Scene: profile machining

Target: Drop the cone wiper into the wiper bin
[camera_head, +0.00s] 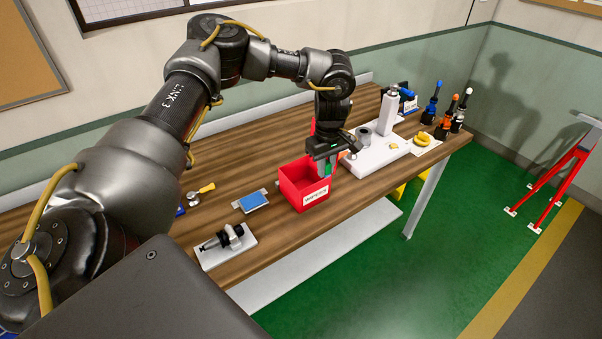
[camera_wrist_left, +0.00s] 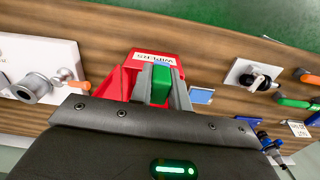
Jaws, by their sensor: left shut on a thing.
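The red wiper bin (camera_head: 290,195) stands on the wooden bench with a white label on its front. It also shows in the left wrist view (camera_wrist_left: 124,82), beyond the fingers. My left gripper (camera_head: 326,168) points down over the right side of the bin. It is shut on the green cone wiper (camera_wrist_left: 161,84), which sits between the grey fingers. Only a little green of the wiper shows in the head view (camera_head: 328,170). The fingertips appear at or just above the bin's rim; the exact depth is unclear. My right gripper is not in view.
A white plate (camera_head: 375,157) with a grey ring part and a white bottle (camera_head: 389,110) stands right of the bin. A blue pad (camera_head: 253,201) and a white block with a black tool holder (camera_head: 226,247) lie left. Several tool holders stand at the bench's right end.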

